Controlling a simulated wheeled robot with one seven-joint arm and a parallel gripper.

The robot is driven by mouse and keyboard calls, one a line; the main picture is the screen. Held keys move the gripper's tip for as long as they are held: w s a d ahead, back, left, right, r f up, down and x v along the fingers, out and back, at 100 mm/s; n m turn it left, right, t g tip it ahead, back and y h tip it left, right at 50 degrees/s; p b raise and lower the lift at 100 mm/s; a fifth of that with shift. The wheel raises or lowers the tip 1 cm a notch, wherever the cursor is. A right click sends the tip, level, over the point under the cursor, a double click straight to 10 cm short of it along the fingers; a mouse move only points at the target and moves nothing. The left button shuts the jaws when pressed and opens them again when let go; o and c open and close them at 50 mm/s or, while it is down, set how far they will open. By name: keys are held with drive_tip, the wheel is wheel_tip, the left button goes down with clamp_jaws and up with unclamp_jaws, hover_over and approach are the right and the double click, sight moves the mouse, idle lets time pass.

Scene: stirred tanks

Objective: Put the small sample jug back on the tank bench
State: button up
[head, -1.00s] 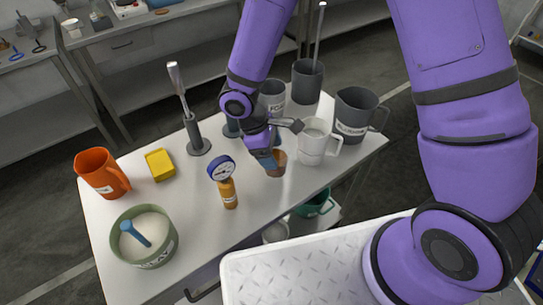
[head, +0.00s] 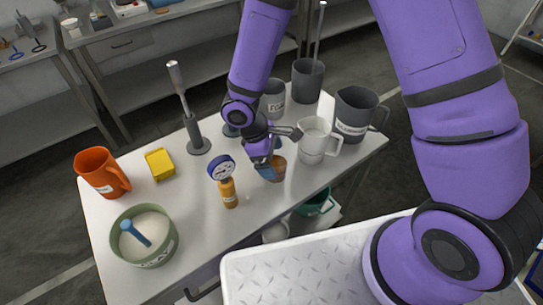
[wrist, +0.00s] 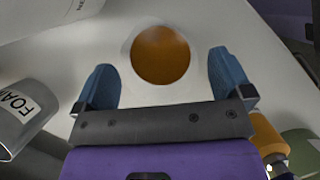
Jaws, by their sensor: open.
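A small brown cup (head: 278,170), which looks like the sample jug, stands upright on the white tank bench (head: 217,225), near its front edge. In the wrist view I look down on the small jug (wrist: 160,55), a round amber disc within a pale rim. My gripper (head: 270,160) is at the jug, its blue fingers partly covering it in the head view. In the wrist view my gripper (wrist: 163,85) is open, one finger to each side of the jug and slightly nearer the camera.
A white mug (head: 313,142) stands close right of the jug, and a grey FOAM jug (head: 274,98) behind it. An orange bottle with a blue gauge (head: 228,190) stands to the left. An orange jug (head: 100,172) and green bowl (head: 165,250) are farther left.

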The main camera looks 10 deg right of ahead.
drive_tip(key=v, duration=1.2)
drive_tip(key=shift+r, duration=0.15)
drive_tip(key=s+d+r+m+t+y, duration=0.25)
drive_tip(key=d+r+m, duration=0.45)
drive_tip(key=d+r, duration=0.9)
drive_tip(key=s+d+r+m+t+y, duration=0.1)
drive_tip(key=s+d+r+m+t, duration=0.3)
drive_tip(key=s+r, duration=0.6)
drive_tip(key=s+d+m, duration=0.2)
drive_tip(key=s+d, duration=0.1)
drive_tip(key=shift+s+d+r+m, duration=0.25)
drive_tip(key=shift+d+r+m, duration=0.05)
drive_tip(key=shift+d+r, duration=0.1)
drive_tip(key=shift+y, duration=0.25)
